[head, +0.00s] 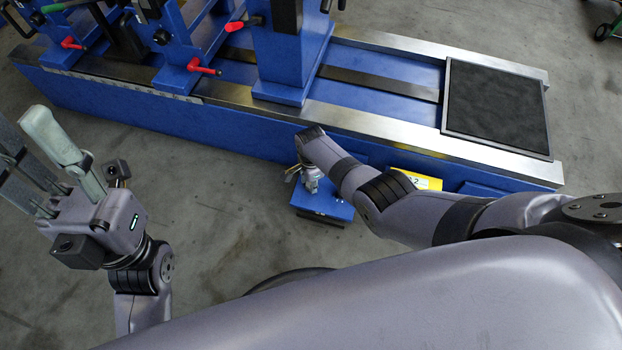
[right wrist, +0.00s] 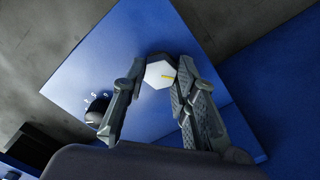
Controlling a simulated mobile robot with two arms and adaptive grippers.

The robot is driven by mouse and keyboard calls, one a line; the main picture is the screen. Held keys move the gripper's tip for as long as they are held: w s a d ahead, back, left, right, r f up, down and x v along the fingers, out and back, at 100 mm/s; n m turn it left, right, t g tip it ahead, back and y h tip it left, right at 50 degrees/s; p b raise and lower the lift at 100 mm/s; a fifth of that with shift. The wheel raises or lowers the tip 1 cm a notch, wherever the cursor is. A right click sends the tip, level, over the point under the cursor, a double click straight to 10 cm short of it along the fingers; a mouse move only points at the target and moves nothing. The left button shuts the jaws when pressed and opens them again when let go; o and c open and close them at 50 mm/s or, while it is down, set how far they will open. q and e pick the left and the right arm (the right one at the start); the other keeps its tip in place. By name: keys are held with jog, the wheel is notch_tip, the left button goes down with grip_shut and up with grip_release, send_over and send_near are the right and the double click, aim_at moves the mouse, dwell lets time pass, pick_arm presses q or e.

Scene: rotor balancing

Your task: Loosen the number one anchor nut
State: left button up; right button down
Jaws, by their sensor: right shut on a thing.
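The anchor nut (right wrist: 159,73) is a pale hexagon with a short yellow mark on its face. It sits on the flat top of a blue anchor block (right wrist: 120,60), which also shows on the floor beside the machine in the head view (head: 322,208). My right gripper (right wrist: 161,84) is shut on the nut, with one dark finger on each side. In the head view the right gripper (head: 311,180) is small over the block and the nut is hidden. My left gripper (head: 32,150) is raised at the left, open and empty, away from the block.
A long blue machine bed (head: 230,125) with steel rails runs behind the block. A yellow label (head: 418,180) is on its side. Blue stands with red handles (head: 203,67) rise from it. A round black knob (right wrist: 97,108) with markings is on the block. Bare concrete floor (head: 225,220) lies left.

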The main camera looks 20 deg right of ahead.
jog(key=n, duration=0.4)
jog(key=shift+a+n, duration=0.1)
jog(key=shift+n, duration=0.3)
jog(key=n+p, duration=0.1)
jog(key=n, duration=0.9)
jog(key=shift+n, duration=2.7)
jog(key=shift+s, duration=0.1)
jog(key=c, duration=1.3)
grip_release()
jog(key=shift+r, duration=0.15)
